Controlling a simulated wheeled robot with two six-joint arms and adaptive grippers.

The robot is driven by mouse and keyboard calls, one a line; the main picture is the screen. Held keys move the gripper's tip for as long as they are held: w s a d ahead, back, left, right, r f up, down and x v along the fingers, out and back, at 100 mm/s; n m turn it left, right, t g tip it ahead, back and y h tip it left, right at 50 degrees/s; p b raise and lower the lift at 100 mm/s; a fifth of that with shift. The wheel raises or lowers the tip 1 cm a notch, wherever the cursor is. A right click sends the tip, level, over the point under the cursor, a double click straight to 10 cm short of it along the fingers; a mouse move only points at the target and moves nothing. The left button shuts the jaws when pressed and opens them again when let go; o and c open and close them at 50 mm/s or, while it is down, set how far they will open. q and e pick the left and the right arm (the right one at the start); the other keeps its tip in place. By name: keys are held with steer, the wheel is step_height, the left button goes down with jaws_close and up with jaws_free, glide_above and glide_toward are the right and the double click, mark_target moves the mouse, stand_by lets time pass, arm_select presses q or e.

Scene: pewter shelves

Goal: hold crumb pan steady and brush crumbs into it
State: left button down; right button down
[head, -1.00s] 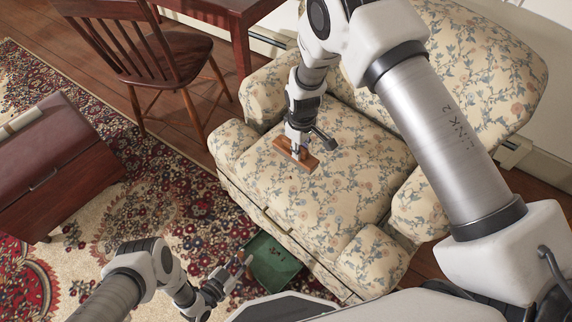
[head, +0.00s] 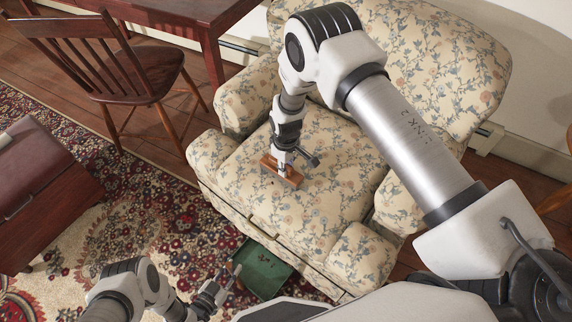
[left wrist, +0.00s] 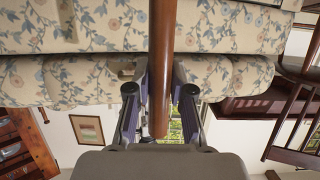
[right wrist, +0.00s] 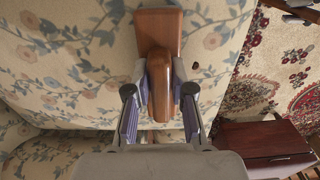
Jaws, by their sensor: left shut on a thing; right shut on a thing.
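The crumb pan (head: 264,272) is a green tray low against the armchair's front, with a few dark specks in it. My left gripper (head: 232,278) is shut on its brown handle, which fills the middle of the left wrist view (left wrist: 162,60). The pan's body is not clear there. My right gripper (head: 281,163) is shut on the wooden brush (head: 290,176), whose block lies on the seat cushion. The right wrist view shows its handle between the fingers and its block (right wrist: 158,30) beyond. Bristles are hidden. A dark crumb (right wrist: 195,65) lies on the cushion beside the brush.
The floral armchair (head: 330,205) has raised arms on both sides of the seat. A wooden chair (head: 140,75) and a desk (head: 205,20) stand behind at the left. A dark red chest (head: 40,190) stands on the patterned rug (head: 130,215).

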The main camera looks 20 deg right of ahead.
steer(key=shift+f, duration=0.4)
steer(key=shift+a, duration=0.1)
steer(key=shift+s+a+r, duration=0.1)
steer(key=shift+s+a, duration=0.4)
steer(key=shift+a, duration=0.25)
steer(key=shift+s+a+r, duration=0.1)
steer(key=shift+s+a, duration=0.35)
steer(key=shift+a, duration=0.3)
steer(key=shift+s+a+f, duration=0.1)
steer(key=shift+s+a, duration=0.55)
steer(key=shift+a, duration=0.35)
steer(key=shift+s+a+f, duration=0.15)
steer(key=shift+s+a, duration=0.5)
steer(key=shift+a, duration=0.35)
steer(key=shift+s+a+f, duration=0.1)
steer(key=shift+s+a, duration=0.55)
steer(key=shift+a, duration=0.35)
step_height(320, 180, up, 8)
steer(key=shift+w+d, duration=0.1)
steer(key=shift+w, duration=0.1)
